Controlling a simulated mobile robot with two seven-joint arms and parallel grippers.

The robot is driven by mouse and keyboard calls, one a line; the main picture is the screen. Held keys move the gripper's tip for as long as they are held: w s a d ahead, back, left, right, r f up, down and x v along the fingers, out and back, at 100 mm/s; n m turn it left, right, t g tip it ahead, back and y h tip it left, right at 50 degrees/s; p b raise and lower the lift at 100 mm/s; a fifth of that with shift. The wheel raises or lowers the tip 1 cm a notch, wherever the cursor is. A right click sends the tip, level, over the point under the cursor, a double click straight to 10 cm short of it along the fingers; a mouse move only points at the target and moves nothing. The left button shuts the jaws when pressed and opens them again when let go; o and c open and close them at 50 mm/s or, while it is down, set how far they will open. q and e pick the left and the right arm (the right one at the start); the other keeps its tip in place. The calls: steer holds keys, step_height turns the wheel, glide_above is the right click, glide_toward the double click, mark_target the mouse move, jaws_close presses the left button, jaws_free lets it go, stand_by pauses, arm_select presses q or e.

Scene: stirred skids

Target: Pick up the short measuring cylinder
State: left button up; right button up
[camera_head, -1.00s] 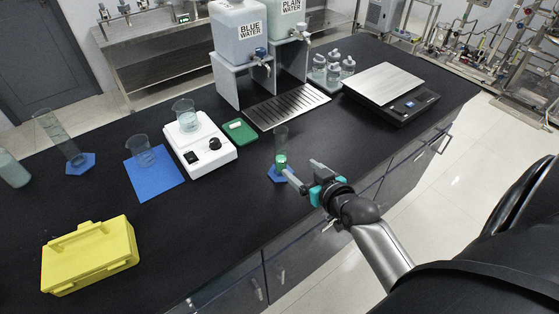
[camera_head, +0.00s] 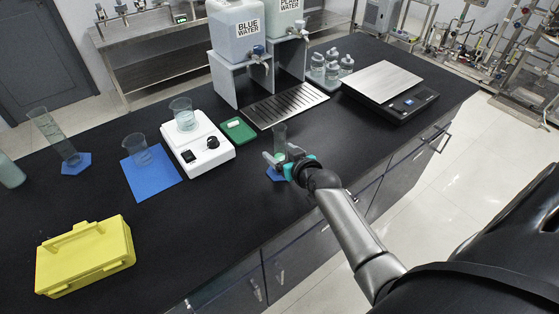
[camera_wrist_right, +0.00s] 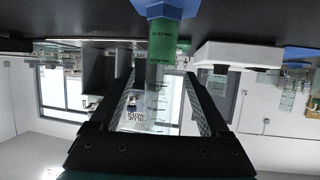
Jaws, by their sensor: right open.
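The short measuring cylinder (camera_head: 280,136) is clear glass with a blue hexagonal base (camera_head: 275,174). It stands upright on the black bench near its front edge. My right gripper (camera_head: 280,160) is open around it, with a finger on either side. In the right wrist view, which appears upside down, the cylinder (camera_wrist_right: 160,75) rises between the two open fingers (camera_wrist_right: 160,105). Green shows in its lower part near the base (camera_wrist_right: 166,8). A gap shows between the cylinder and each finger. My left gripper is not in view.
A white stirrer (camera_head: 205,155) with a beaker (camera_head: 183,112) stands left of the cylinder. A tall cylinder (camera_head: 50,130), a beaker (camera_head: 138,150) on a blue mat (camera_head: 160,183), and a yellow box (camera_head: 85,257) lie further left.

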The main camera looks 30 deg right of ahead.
steer(key=shift+w+f, duration=0.2)
steer(key=shift+w, duration=0.3)
jaws_close()
stand_by(0.3)
